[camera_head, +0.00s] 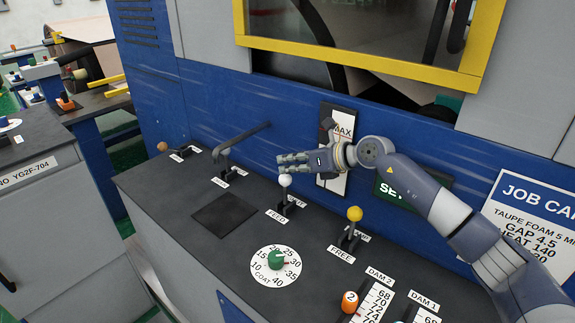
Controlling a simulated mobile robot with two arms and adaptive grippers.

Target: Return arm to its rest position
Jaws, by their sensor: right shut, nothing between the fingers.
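My right arm (445,212) comes in from the lower right and reaches left over the dark control console. My right gripper (294,162) is shut and empty, pointing left. It is in front of the blue machine wall, above the white-knobbed FEED lever (285,181) in the picture. Whether it touches anything cannot be told for sure. The wrist partly covers the white MAX scale plate (342,128) on the wall. My left gripper is not in view.
The console (225,255) holds a yellow-knobbed FREE lever (354,214), a green COAT dial (275,258), an orange DAM 2 slider (350,301) and a black bent handle (240,140). A green SET sign (391,194) and a job card (530,215) sit behind the arm.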

